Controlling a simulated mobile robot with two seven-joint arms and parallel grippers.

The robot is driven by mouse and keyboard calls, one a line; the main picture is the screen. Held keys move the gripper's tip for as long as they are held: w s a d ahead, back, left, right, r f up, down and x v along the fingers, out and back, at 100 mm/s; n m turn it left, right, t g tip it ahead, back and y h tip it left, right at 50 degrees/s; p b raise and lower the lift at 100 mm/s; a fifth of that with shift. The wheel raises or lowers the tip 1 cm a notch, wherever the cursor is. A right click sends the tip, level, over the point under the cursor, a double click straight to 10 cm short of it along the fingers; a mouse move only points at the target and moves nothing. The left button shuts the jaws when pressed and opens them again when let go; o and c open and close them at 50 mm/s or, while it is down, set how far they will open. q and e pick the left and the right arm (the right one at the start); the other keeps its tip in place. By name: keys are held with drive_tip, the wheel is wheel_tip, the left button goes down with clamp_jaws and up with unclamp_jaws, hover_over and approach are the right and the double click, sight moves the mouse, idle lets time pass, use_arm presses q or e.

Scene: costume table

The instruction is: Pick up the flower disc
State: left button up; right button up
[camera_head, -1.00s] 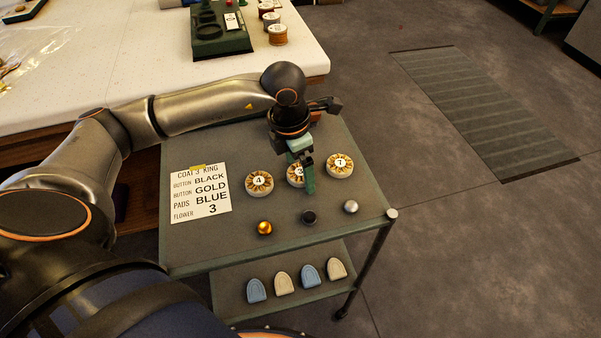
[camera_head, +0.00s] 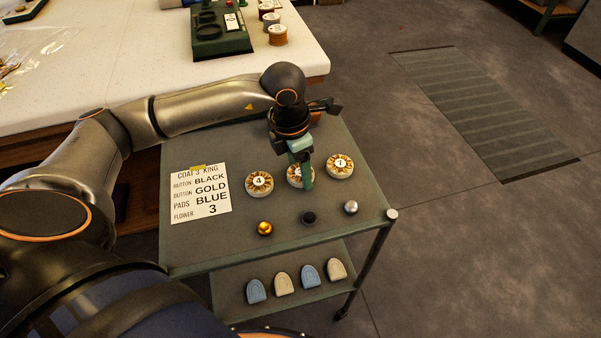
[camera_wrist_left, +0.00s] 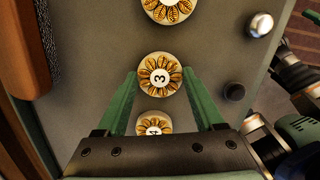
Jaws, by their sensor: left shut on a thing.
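Three tan flower discs stand in a row on the grey cart top. The disc marked 3 (camera_head: 293,179) is in the middle, partly hidden by my left gripper (camera_head: 300,172). The wrist view shows this disc 3 (camera_wrist_left: 159,75) between the green fingertips of my left gripper (camera_wrist_left: 160,73), one on each side. The gripper is shut on it, and the disc appears to be at cart-top level. The disc marked 4 (camera_head: 259,183) is to its left and the disc marked 7 (camera_head: 340,166) to its right.
A card (camera_head: 201,193) on the cart reads FLOWER 3. Gold (camera_head: 264,228), black (camera_head: 309,218) and silver (camera_head: 351,207) buttons lie in front of the discs. Several pads (camera_head: 283,284) lie on the lower shelf. A white table (camera_head: 120,65) stands behind.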

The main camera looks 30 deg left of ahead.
use_arm(q)
drive_tip(key=shift+r, duration=0.45)
wheel_tip(320, 180, up, 2)
drive_tip(key=shift+r, duration=0.25)
drive_tip(key=s+d+r, duration=0.1)
drive_tip(key=s+r, duration=0.8)
drive_tip(key=s, duration=0.5)
drive_tip(key=shift+r, duration=0.3)
